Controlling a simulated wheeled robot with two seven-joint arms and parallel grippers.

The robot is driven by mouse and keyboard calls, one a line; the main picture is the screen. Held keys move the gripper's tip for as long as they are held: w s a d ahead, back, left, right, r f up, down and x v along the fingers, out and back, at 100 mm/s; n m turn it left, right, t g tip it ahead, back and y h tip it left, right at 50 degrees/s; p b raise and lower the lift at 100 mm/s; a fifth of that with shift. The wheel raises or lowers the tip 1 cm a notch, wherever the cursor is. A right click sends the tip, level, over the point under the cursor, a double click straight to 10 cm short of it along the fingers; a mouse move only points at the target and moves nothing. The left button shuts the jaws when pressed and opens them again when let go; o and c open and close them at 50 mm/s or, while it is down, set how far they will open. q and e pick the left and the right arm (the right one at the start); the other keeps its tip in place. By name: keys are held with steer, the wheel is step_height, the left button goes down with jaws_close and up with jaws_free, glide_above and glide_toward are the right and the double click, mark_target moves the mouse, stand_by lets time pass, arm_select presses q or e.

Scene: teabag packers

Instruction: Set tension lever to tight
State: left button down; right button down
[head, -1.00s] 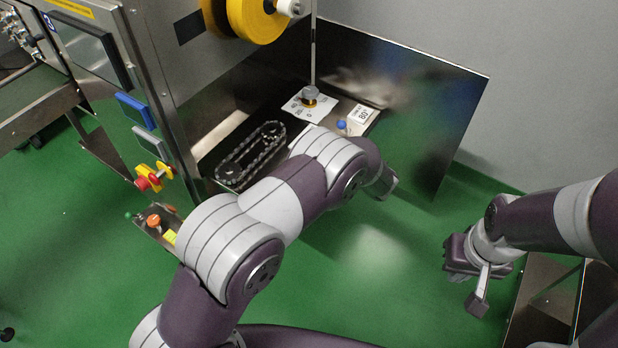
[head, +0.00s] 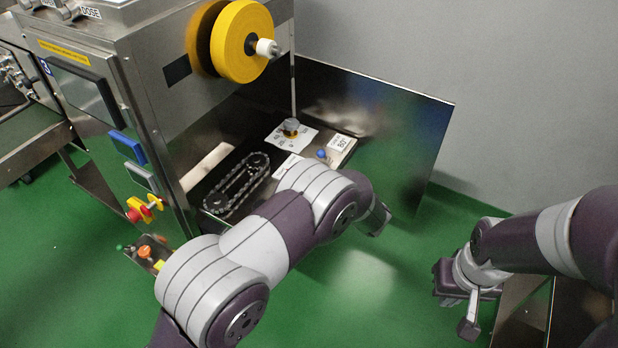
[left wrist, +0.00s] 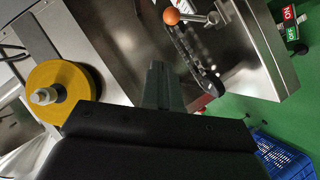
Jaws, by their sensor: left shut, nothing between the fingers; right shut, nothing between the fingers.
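No lever marked as the tension lever can be read. In the left wrist view a lever with an orange ball knob (left wrist: 171,16) on a silver rod stands beside a dark chain loop; its setting cannot be told. In the head view a small blue knob (head: 321,154) sits beside a white labelled block. My left gripper (left wrist: 162,84) is shut and empty in the left wrist view, apart from the orange knob; in the head view my own arm mostly hides it. My right gripper (head: 468,318) is shut and empty, low at the right, away from the machine.
A yellow reel (head: 241,42) sticks out from the steel cabinet. The chain loop (head: 237,184) lies on the machine bed below it. A steel panel (head: 385,125) closes off the back. A red button (head: 134,215) is on the cabinet's side. A blue crate (left wrist: 285,157) stands on the green floor.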

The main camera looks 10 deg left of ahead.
arm_select(q)
steer(key=v, duration=0.4)
steer(key=shift+d+r+p, duration=0.15)
steer(key=shift+d+p, duration=0.1)
steer(key=shift+p, duration=0.15)
steer(key=shift+s, duration=0.1)
